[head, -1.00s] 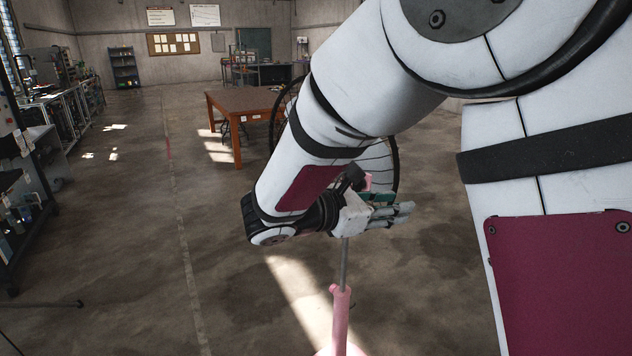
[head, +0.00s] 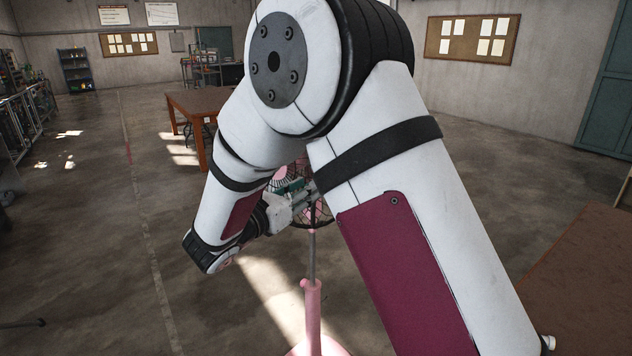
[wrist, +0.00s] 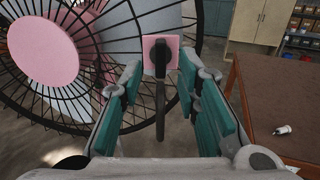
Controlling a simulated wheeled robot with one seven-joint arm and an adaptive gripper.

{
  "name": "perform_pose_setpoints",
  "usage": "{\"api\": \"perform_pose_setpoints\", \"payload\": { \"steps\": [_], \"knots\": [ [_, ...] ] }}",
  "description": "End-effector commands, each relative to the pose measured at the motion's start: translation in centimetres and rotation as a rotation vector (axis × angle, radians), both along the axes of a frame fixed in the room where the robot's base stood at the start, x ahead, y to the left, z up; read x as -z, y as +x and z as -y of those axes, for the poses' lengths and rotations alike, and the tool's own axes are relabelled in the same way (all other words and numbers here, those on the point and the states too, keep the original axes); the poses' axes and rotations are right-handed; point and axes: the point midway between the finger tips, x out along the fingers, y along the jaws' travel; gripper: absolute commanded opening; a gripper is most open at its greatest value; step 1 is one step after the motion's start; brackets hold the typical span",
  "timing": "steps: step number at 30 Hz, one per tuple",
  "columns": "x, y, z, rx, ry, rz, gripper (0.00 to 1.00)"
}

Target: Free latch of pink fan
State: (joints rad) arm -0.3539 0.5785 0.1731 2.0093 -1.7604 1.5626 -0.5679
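The pink fan has a black wire cage (wrist: 88,112) and a pink hub (wrist: 42,50), filling the left of the wrist view. A black lever (wrist: 160,95), seemingly the latch, hangs from a pink block (wrist: 162,50) right of the cage. My gripper (wrist: 160,72) is open, with its teal-padded fingers on either side of the lever and a gap on both sides. In the head view, my gripper (head: 303,198) is at the fan's head, which my arm largely hides. The fan's pink pole (head: 313,308) stands upright on a pink base (head: 335,348).
A brown table (head: 205,104) stands behind the fan, and another brown top (head: 590,285) is at the right. The wrist view shows a brown table (wrist: 280,100) with a small white item (wrist: 282,130). The floor left of the fan is clear.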

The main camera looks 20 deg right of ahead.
Motion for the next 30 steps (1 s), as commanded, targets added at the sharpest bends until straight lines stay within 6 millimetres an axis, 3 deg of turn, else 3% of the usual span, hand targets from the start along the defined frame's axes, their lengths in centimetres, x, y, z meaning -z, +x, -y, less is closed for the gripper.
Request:
{"api": "perform_pose_setpoints", "payload": {
  "steps": [7,23,24,28,30],
  "knots": [
    [0.1,2.0,2.6,0.003,0.001,0.0,0.3],
    [0.0,2.3,3.0,0.0,0.001,-0.001,0.3],
    [0.0,2.3,3.0,0.0,0.001,-0.001,0.28],
    [0.0,2.3,3.0,0.0,0.001,-0.001,0.0],
    [0.0,2.3,3.0,0.0,0.001,-0.001,0.0]
  ]
}}
